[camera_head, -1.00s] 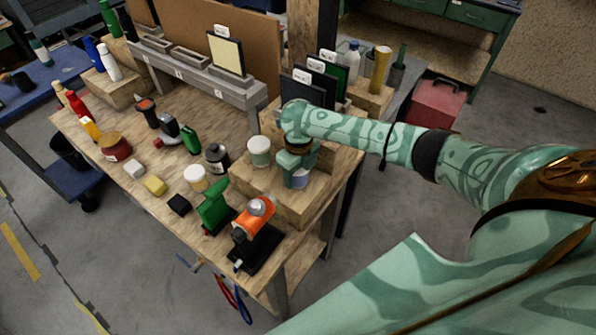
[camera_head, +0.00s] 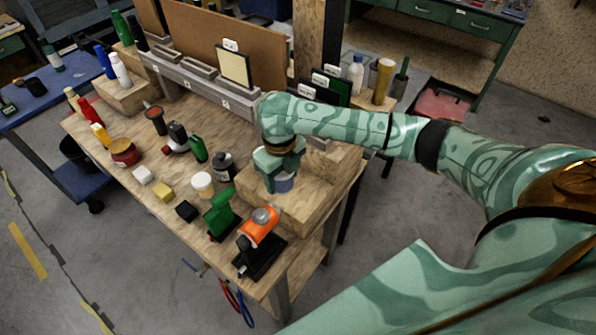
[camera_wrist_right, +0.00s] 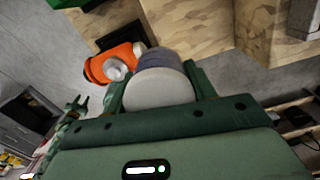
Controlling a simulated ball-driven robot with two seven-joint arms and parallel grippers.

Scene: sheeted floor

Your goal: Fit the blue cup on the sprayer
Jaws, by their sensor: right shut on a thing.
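My right gripper (camera_head: 279,172) is shut on the blue cup (camera_head: 284,186), whose blue-grey lower part shows below the fingers. In the right wrist view the cup (camera_wrist_right: 160,88) sits between the two green fingers, with a pale round end towards the camera. The cup is over the raised wooden block; I cannot tell how high. The sprayer (camera_head: 260,224) looks to be the orange tool with a grey round top, on a black stand at the bench's front corner. In the wrist view the sprayer (camera_wrist_right: 113,65) is left of the cup. They look apart.
A green tool (camera_head: 220,214) stands left of the sprayer. The wooden block (camera_head: 300,205) lies under my gripper. A white-lidded jar (camera_head: 202,184), a dark bottle (camera_head: 223,166) and small blocks stand farther left. Display cards (camera_head: 325,85) stand behind my arm.

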